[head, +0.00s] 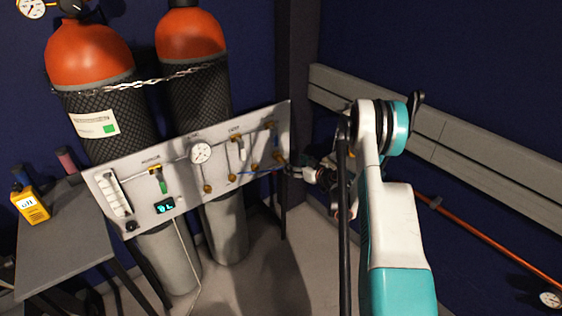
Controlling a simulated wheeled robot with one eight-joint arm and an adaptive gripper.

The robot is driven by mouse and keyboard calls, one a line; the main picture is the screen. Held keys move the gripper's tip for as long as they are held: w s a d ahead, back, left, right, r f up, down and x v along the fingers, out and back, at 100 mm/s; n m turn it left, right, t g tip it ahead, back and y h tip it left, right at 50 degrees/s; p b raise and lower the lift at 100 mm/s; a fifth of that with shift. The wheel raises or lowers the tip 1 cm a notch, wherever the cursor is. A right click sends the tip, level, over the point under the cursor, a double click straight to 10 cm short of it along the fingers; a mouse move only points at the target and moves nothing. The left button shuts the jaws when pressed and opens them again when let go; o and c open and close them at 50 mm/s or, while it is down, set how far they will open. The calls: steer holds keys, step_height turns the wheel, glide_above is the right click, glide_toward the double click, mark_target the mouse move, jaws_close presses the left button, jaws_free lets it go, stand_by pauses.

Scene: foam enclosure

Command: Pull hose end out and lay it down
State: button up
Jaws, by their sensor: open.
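A grey panel (135,178) hangs in front of two gas cylinders. It carries several brass fittings, some near its right edge. A thin blue hose (262,170) runs across the panel's lower right part toward a brass fitting (280,160). Which of its ends is plugged in is too small to tell. My gripper (291,172) is at the panel's right edge, close to the blue hose and that fitting. Its jaws are open. My arm hides part of the area behind it, and contact between the fingers and the hose cannot be made out.
Two orange-topped cylinders (190,35) stand behind the panel, held by a chain (140,82). A grey table (62,235) with a yellow meter (30,205) is at left. Grey rails (470,155) and an orange pipe (490,240) line the right wall. Floor before the panel is largely clear.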

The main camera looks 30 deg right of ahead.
mark_target(283, 159)
steer(key=shift+s+r, duration=0.1)
steer(key=shift+s, duration=0.35)
steer(key=shift+d, duration=0.1)
steer(key=shift+w, duration=0.15)
steer(key=c, duration=0.5)
steer(key=shift+x, duration=1.6)
steer(key=shift+w, duration=0.1)
steer(key=shift+x, duration=4.2)
jaws_close()
steer(key=o, duration=0.5)
jaws_free()
